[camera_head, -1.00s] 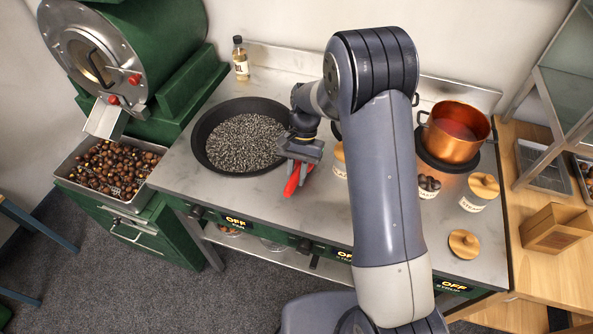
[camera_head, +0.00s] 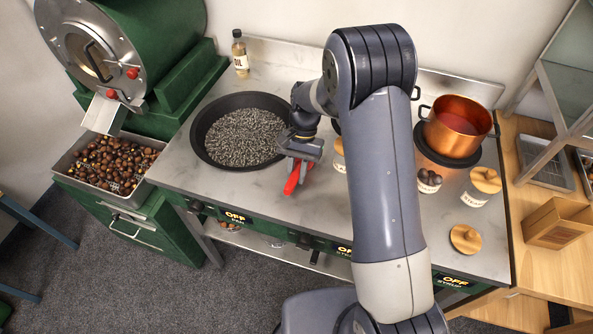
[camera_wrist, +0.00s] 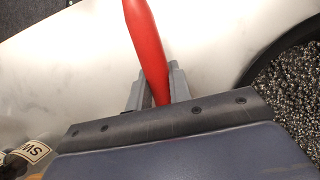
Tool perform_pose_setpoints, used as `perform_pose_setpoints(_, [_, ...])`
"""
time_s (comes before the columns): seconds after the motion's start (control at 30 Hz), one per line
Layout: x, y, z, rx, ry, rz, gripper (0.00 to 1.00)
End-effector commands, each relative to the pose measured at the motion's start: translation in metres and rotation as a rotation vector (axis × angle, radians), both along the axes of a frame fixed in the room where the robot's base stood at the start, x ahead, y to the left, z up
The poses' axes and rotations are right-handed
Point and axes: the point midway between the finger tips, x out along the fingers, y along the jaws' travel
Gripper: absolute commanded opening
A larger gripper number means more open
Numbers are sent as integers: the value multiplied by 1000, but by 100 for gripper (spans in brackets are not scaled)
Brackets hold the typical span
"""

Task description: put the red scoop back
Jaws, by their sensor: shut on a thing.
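The red scoop (camera_head: 296,178) is at the right of the black pan, over the steel counter. Its red handle (camera_wrist: 147,45) shows in the wrist view between my two grey fingers. My gripper (camera_head: 300,152) is shut on it; in the wrist view the fingers (camera_wrist: 157,88) close around the handle's lower part. The handle's far end runs out of the top of the wrist view. I cannot tell whether the scoop touches the counter. Any bowl of the scoop is hidden.
The black pan (camera_head: 198,150) of dark grit lies left of my gripper. A copper pot (camera_head: 456,128), several jars and a wooden lid (camera_head: 465,239) stand to the right. A chestnut tray (camera_head: 70,177) is at left. An oil bottle (camera_head: 240,55) stands behind. The counter's front left is clear.

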Motion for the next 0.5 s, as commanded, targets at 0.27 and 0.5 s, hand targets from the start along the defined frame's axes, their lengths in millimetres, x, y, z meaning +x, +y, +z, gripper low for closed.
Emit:
perform_pose_setpoints(0.27, [0, 0, -2, 0, 0, 0, 32])
perform_pose_setpoints(0.5, [0, 0, -2, 0, 0, 0, 45])
